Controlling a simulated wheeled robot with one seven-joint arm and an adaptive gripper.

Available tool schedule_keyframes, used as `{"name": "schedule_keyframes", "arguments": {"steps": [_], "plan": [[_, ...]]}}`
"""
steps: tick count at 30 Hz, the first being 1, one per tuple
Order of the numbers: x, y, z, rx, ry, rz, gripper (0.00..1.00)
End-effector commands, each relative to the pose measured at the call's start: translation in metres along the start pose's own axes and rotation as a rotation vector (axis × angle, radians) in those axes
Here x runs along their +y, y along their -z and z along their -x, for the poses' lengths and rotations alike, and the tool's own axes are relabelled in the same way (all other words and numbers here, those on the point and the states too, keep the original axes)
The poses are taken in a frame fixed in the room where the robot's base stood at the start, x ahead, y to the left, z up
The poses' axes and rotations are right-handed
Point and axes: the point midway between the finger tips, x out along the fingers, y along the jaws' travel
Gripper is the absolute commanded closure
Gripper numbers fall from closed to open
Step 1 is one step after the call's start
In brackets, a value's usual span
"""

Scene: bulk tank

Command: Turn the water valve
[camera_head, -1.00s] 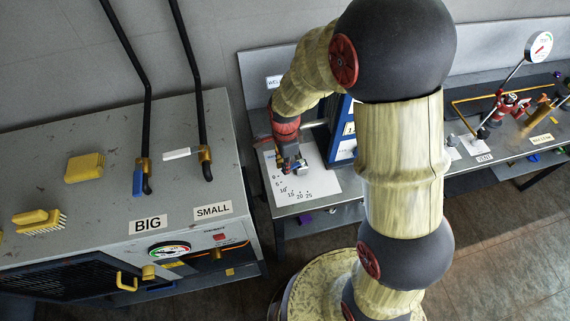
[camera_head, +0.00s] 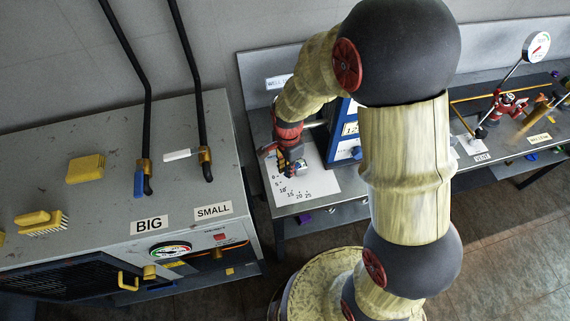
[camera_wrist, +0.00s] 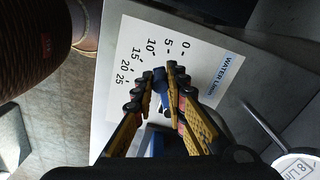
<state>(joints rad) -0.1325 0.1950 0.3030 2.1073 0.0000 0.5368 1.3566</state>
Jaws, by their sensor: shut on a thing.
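The white water scale plate (camera_wrist: 205,65), marked 0 to 25 and "WATER L/min", lies flat on the grey table; it also shows in the head view (camera_head: 325,183). The water valve's blue handle (camera_wrist: 159,80) stands at the scale, mostly hidden by my fingers. My gripper (camera_wrist: 166,78) is shut on this blue handle, with the yellow-and-black fingers on both sides of it. The fingertips lie near the 5 and 10 marks in the wrist view. In the head view my gripper (camera_head: 293,168) is over the plate's left part. The valve's pointer direction cannot be told.
A blue-framed unit (camera_head: 345,130) stands close right of the plate. A grey cabinet (camera_head: 110,190) with pipes, blue and white levers and BIG and SMALL labels is at the left. Red valves and a gauge (camera_head: 537,46) stand on the right bench. A round dial (camera_wrist: 298,167) is at the wrist view's corner.

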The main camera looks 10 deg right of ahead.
Motion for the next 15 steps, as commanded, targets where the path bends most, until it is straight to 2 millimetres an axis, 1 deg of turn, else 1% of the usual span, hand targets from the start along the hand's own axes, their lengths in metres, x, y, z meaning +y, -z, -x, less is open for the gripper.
{"name": "schedule_keyframes", "arguments": {"steps": [5,14,15], "plan": [[0.0046,0.0018,0.0013,0.001,0.002,0.080,1.00],[0.0048,0.0018,0.0007,0.001,0.002,0.087,1.00],[0.0048,0.0018,0.0008,0.001,0.002,0.087,0.85]]}}
